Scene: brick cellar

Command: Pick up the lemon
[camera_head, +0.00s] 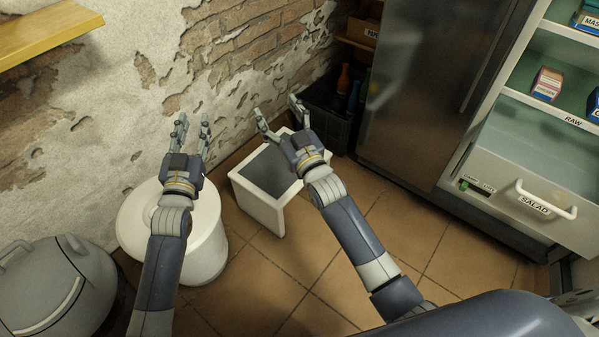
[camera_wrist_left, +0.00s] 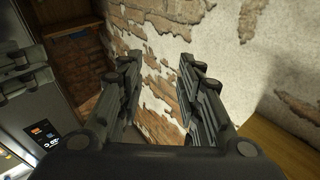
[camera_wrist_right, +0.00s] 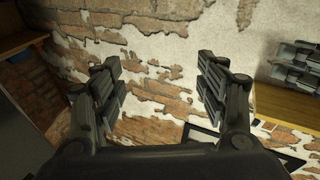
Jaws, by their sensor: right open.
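I see no lemon in any of the three views. My left gripper (camera_head: 192,124) is raised over the white round stool or drum, near the brick wall. In the left wrist view its two fingers (camera_wrist_left: 157,72) stand apart with nothing between them. My right gripper (camera_head: 279,109) is raised over the white square bin. In the right wrist view its fingers (camera_wrist_right: 155,70) are spread wide and empty, pointing towards the wall. Neither gripper touches anything that I can see.
The white drum (camera_head: 205,262), white bin (camera_head: 262,208) and grey lidded pot (camera_head: 55,285) stand along the wall. A dark crate (camera_head: 328,122) holds bottles. A steel door (camera_head: 415,90) and a fridge with a SALAD drawer (camera_head: 510,190) are right. Tiled floor (camera_head: 385,235) is clear.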

